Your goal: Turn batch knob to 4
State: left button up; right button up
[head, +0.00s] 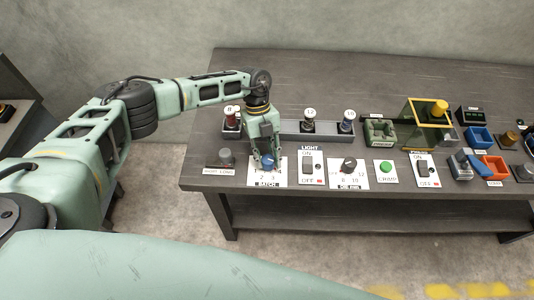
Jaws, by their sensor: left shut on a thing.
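My right gripper is not in the head view.
Right of the knob are a LIGHT switch (308,168), a second dial with a black knob (348,164), and a green button (386,167). A grey knob (227,157) stands close on the left. A rack (285,128) with several numbered pieces is behind.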

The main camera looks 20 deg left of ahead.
pick_arm(q)
jog(key=shift+s+a+f, duration=0.15)
jog(key=shift+s+a, duration=0.05)
jog(key=o, duration=1.1)
jog(key=shift+s, duration=0.1)
jog(key=shift+c, duration=0.2)
jog(key=shift+d, duration=0.1)
jog(key=shift+w+r, duration=0.2)
jog(key=shift+r, duration=0.1)
jog(key=v, duration=1.1)
jog(key=shift+r, duration=0.25)
